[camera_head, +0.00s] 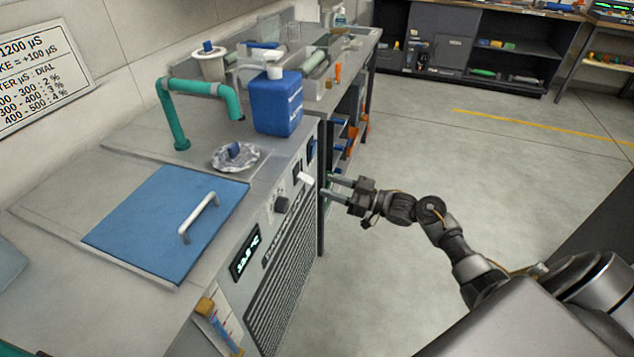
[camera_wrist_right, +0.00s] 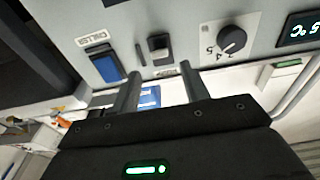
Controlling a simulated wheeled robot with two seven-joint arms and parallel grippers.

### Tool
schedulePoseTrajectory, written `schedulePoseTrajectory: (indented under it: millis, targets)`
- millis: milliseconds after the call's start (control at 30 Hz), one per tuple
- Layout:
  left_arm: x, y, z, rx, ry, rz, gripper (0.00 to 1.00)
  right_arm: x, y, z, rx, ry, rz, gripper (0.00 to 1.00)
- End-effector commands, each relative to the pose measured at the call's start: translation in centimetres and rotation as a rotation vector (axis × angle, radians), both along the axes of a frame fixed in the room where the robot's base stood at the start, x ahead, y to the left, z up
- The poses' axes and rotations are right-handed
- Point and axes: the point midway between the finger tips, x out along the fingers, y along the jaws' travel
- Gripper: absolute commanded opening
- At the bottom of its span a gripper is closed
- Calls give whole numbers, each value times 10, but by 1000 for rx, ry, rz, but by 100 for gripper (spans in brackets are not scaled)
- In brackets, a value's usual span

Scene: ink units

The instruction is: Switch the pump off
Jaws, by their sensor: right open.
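The control panel is on the front of the grey bench unit (camera_head: 285,215). My right gripper (camera_head: 331,185) is open and empty, its fingers pointing at the panel. In the right wrist view, a dark switch (camera_wrist_right: 159,45) with a grey lower part sits between the fingers (camera_wrist_right: 160,72). Its small label is unreadable, so I cannot tell for sure that it is the pump switch. Whether the fingers touch it is unclear. A blue rocker (camera_wrist_right: 104,64), apparently labelled chiller, sits left of it. A pale switch part (camera_head: 306,178) shows on the panel in the head view. My left gripper is not in view.
A dial knob (camera_wrist_right: 231,40) and a temperature display (camera_head: 245,254) sit beside the switches. A blue lid (camera_head: 160,225) with a white handle, a teal pipe (camera_head: 205,88) and a blue bottle (camera_head: 278,105) are on top. The floor (camera_head: 470,170) right of the unit is clear.

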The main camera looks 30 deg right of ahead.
Motion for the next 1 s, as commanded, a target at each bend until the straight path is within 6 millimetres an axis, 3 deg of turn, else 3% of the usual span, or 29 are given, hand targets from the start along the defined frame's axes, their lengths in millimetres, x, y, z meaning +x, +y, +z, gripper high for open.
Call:
schedulePoseTrajectory:
  millis: [300,867,1000]
  targets:
    - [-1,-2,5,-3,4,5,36,-26,-23,-4,1,1,0,45]
    - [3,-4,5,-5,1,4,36,-27,-24,-4,0,0,-1,45]
    - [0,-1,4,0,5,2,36,-26,-25,-22,-2,39,-37,45]
